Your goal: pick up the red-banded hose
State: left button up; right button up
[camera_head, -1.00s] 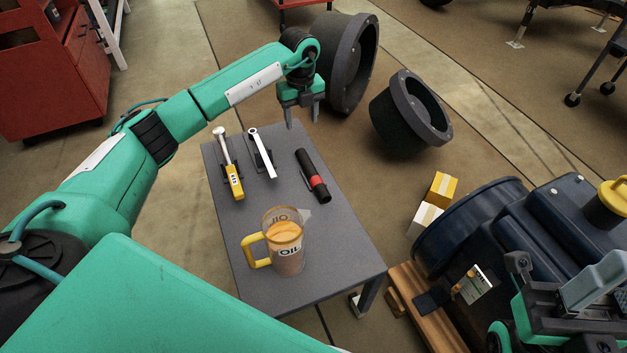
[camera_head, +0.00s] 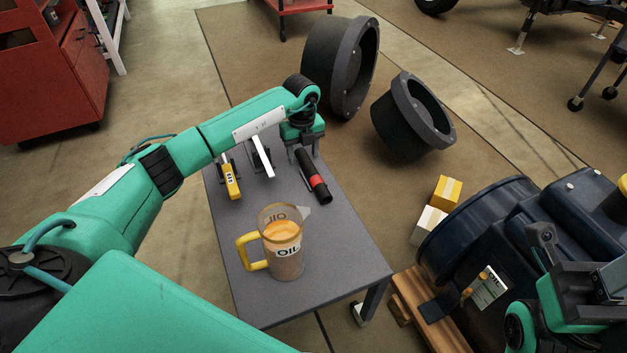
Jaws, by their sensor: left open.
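The red-banded hose (camera_head: 317,183), a short black tube with a red band, lies near the far right edge of the small grey table (camera_head: 340,256). My left gripper (camera_head: 304,151) is open, pointing down at the hose's far end. Its fingers appear on either side of that end; I cannot tell whether they touch it. The hose's near part and red band are uncovered.
An oil jug (camera_head: 284,247) with a yellow handle stands on the table nearer me. A yellow-handled tool (camera_head: 231,181) and a white-handled tool (camera_head: 263,158) lie left of the hose, partly behind my arm. Large black flanged parts (camera_head: 345,65) stand beyond the table.

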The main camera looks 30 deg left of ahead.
pick_arm(q)
jog(key=shift+f, duration=0.1)
jog(key=c, duration=1)
jog(key=shift+c, duration=0.2)
